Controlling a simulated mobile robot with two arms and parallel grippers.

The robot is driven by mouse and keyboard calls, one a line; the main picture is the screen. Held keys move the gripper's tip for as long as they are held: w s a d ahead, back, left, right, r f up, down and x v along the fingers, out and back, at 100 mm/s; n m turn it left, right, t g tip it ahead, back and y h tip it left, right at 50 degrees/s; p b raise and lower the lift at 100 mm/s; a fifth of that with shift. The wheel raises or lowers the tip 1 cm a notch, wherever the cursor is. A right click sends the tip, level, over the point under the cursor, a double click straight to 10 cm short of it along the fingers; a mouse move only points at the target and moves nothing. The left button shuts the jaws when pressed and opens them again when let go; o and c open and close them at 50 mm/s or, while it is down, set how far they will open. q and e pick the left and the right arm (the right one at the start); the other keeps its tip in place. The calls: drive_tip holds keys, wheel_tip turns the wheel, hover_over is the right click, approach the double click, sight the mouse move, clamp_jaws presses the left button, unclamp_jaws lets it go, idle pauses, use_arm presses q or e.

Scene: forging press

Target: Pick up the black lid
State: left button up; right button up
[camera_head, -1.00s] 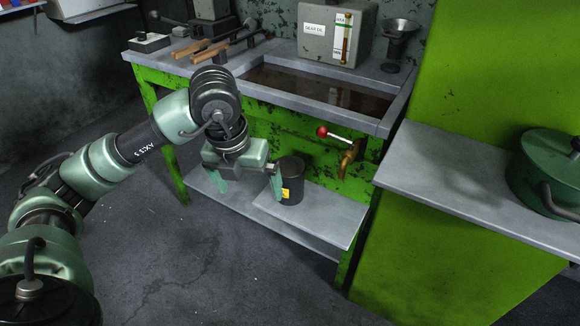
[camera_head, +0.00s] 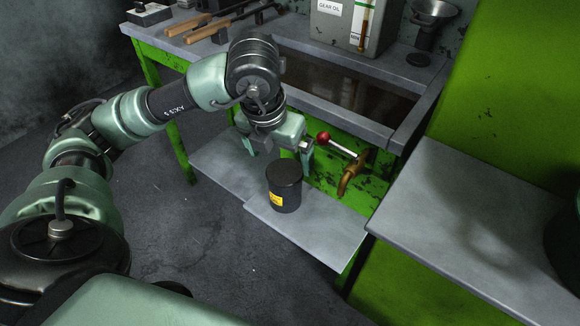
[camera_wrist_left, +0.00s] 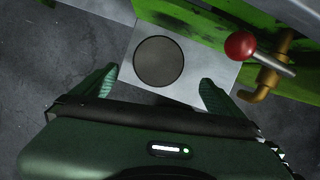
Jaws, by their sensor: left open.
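The black lid (camera_head: 284,172) sits on top of a black can (camera_head: 286,197) with a yellow label, upright on the low grey shelf. In the left wrist view the lid (camera_wrist_left: 159,62) shows from above as a dark disc. It lies ahead of the fingertips and between their lines. My left gripper (camera_head: 278,150) is open and empty, above and behind the can in the head view. Its two fingers (camera_wrist_left: 158,85) are spread wider than the lid and do not appear to touch it. My right gripper is not in view.
A brass tap (camera_head: 352,172) and a red-knobbed lever (camera_head: 324,138) stick out to the right of the gripper, close by. The green bench with a sunken basin (camera_head: 335,90) stands behind. A grey side shelf (camera_head: 470,215) is at right. The low shelf (camera_head: 315,228) is bare around the can.

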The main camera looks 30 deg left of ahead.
sight(285, 171)
use_arm(q)
drive_tip(key=shift+f, duration=0.6)
drive_tip(key=x, duration=0.2)
drive_tip(key=b+x, duration=0.1)
drive_tip(key=x, duration=0.1)
drive_tip(key=shift+w+a+f, duration=0.2)
drive_tip(key=shift+w, duration=0.25)
drive_tip(key=shift+f, duration=0.2)
drive_tip(key=shift+w, duration=0.1)
drive_tip(key=c, duration=1.4)
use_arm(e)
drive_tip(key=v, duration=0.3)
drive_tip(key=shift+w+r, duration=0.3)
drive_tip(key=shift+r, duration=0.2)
use_arm(q)
drive_tip(key=shift+r, duration=0.1)
